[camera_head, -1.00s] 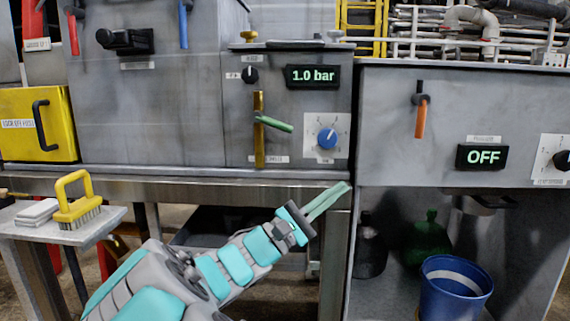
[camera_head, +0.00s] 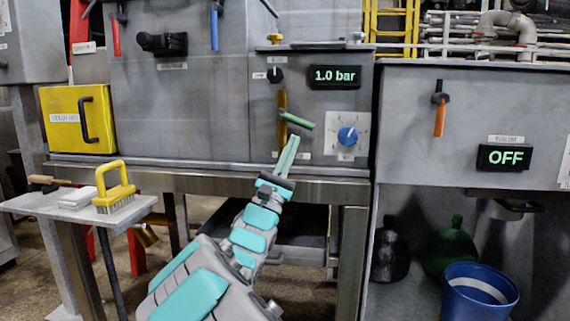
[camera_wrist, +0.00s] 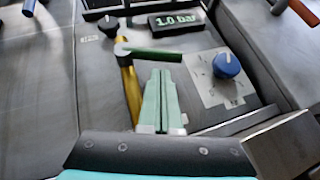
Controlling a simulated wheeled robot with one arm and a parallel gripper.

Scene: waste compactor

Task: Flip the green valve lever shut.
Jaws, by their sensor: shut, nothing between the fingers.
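The green valve lever (camera_head: 297,120) sits on a vertical brass pipe (camera_head: 282,104) on the grey machine's front. It points right and slightly down, across the pipe. In the wrist view the green lever (camera_wrist: 153,55) runs to the right from its pivot on the brass pipe (camera_wrist: 131,88). My gripper (camera_head: 293,138) is shut and empty, with its pale green fingers pointing up just below the lever. In the wrist view my gripper's fingertips (camera_wrist: 159,74) appear just under the lever's middle; I cannot tell whether they touch it.
A blue knob (camera_head: 347,136) is right of the lever, below a display (camera_head: 334,76) reading 1.0 bar. The machine's steel ledge (camera_head: 220,180) runs under my fingers. An orange lever (camera_head: 439,115) hangs on the right cabinet. A side table with a yellow-handled brush (camera_head: 115,188) stands left.

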